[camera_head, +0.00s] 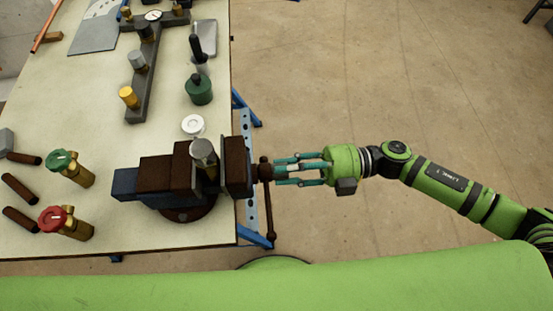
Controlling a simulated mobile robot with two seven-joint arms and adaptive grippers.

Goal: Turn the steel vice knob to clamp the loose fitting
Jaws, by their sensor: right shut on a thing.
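The vice (155,177) is mounted at the right edge of the workbench, with dark brown jaws and a blue back end. A grey steel cylindrical piece (204,152), perhaps the loose fitting, stands upright between the jaws; I cannot tell whether both jaws touch it. The vice's brown knob (264,171) and its long bar stick out past the bench edge. My right gripper (277,171) comes in from the right, its teal fingers shut on the knob; the fingertips partly hide it. My left gripper is not in view.
Valves with a green handle (61,161) and a red handle (53,219) lie at the left of the bench. A dark manifold (143,75) with steel and brass caps, a green bottle (198,89) and a white ring (193,124) lie behind the vice.

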